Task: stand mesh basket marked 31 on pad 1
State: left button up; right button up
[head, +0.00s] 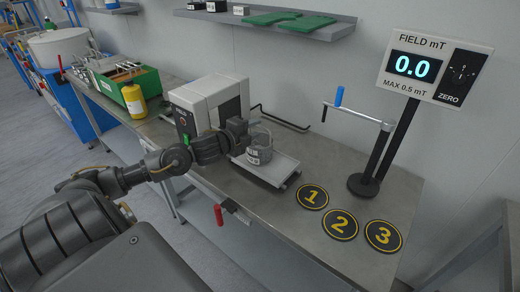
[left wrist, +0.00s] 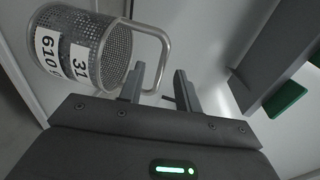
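The mesh basket (head: 260,150) is a grey wire cylinder with a loop handle and white labels. It is at the white tray of the scanner, by its near end. In the left wrist view the basket (left wrist: 84,45) shows labels reading 31 and 610, and its handle reaches towards my fingers. My left gripper (head: 243,132) is beside the basket's upper part. In the left wrist view its fingers (left wrist: 160,90) are apart, with the handle's end between them; I see no clear grip. Pad 1 (head: 312,196) is a bare black disc with a yellow ring. My right gripper is out of view.
Pads 2 (head: 340,224) and 3 (head: 384,236) lie bare beside pad 1. The white tray (head: 284,172) extends from the box-shaped scanner (head: 205,104). A stand with a blue-handled crank (head: 360,114) and a field display (head: 434,66) reading 0.0 rises behind the pads.

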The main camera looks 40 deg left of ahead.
aim_at(259, 127)
pick_arm(q)
jog(key=w, duration=0.1)
jog(key=w+p, duration=0.1)
jog(key=w, duration=0.1)
jog(key=w+f, duration=0.1)
jog(key=w, duration=0.1)
jog(key=shift+d, duration=0.15)
grip_shut()
dwell(1.2)
jog(key=shift+r, duration=0.15)
